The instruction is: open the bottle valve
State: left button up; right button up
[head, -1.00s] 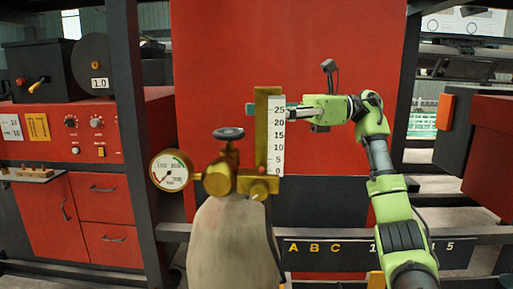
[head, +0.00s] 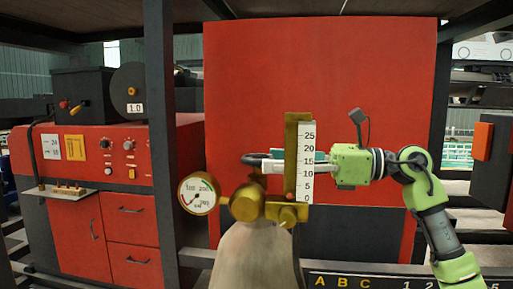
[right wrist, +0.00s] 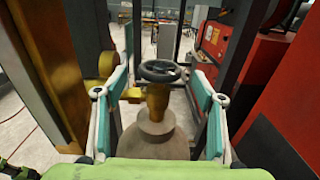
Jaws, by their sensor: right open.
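The gas bottle (head: 255,262) stands upright in front, with a brass valve body (head: 246,203) on top. Its dark handwheel (head: 256,158) is partly hidden behind the gripper finger and the flow meter. In the right wrist view the handwheel (right wrist: 160,71) shows whole, atop the brass stem (right wrist: 157,100). My right gripper (head: 268,163) comes in from the right at wheel height, its fingers partly hidden by the flow meter. In the wrist view its fingers are spread, with the wheel between and around the tips; contact cannot be told. My left gripper is not in view.
A brass flow meter with a white scale (head: 307,162) rises right of the valve, close to my gripper. A round pressure gauge (head: 199,194) sits left of it. A red panel (head: 370,70) stands behind. A red control cabinet (head: 85,170) is at the left.

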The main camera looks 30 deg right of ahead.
aim_at(256, 157)
jog(key=p+x, duration=0.1)
jog(key=x, duration=0.3)
jog(key=shift+r, duration=0.15)
jog(key=shift+w+a+p, duration=0.25)
jog(key=shift+a+p, duration=0.05)
jog(key=shift+p, duration=0.05)
jog(key=c, duration=1.1)
